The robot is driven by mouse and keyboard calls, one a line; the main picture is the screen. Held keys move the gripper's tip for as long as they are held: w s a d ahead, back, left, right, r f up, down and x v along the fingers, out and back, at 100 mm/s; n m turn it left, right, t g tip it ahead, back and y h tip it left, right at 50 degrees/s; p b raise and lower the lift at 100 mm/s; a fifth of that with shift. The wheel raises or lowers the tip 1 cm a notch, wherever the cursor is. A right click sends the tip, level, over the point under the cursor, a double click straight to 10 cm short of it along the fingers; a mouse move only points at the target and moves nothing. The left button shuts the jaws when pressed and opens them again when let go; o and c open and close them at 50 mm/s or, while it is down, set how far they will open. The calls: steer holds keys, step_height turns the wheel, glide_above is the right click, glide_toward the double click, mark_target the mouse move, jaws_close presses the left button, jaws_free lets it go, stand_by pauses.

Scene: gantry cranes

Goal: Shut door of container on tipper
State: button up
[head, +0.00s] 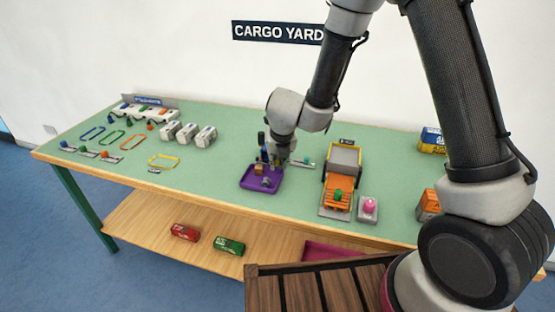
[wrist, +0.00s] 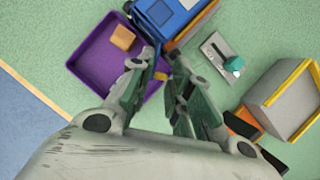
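The tipper (head: 324,205) stands right of centre on the green table. Its container (head: 344,156) is grey with yellow edging, and in the wrist view the container (wrist: 289,98) is at the right. An orange slatted panel (head: 334,204), seemingly its door, lies open on the near side, with a green piece (head: 337,195) on it. In the wrist view an orange part (wrist: 243,121) beside the container is mostly hidden by my gripper. My gripper (wrist: 166,62) is left of the tipper, over the purple tray's edge. Its fingers look apart, with nothing clearly held.
A purple tray (head: 246,185) with an orange cube (wrist: 123,38) is below my gripper, beside a blue structure (wrist: 166,12). A teal-knobbed lever (wrist: 234,65) lies between tray and tipper. A pink-knobbed block (head: 368,208) stands right of the tipper. White blocks (head: 187,133) are further left.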

jaws_close()
steer(key=shift+a, duration=0.1)
steer(key=m, duration=0.1)
steer(key=a+m+h, duration=0.1)
steer(key=m, duration=0.1)
steer(key=m+h, duration=0.1)
steer(key=m, duration=0.1)
steer(key=shift+s+a, duration=0.15)
steer(key=shift+a, duration=0.25)
steer(key=m, duration=0.1)
steer(key=a+m+h, duration=0.1)
steer(key=m, duration=0.1)
steer(key=shift+w+m+g, duration=0.2)
steer(key=shift+m+g, duration=0.1)
steer(key=shift+w+a+m+g+h, duration=0.15)
steer(key=shift+a+m+g+h, duration=0.15)
steer(key=shift+m, duration=0.55)
steer(key=shift+w+a+m+g+h, duration=0.15)
steer(key=shift+m+g+h, duration=0.15)
steer(key=shift+m, duration=0.55)
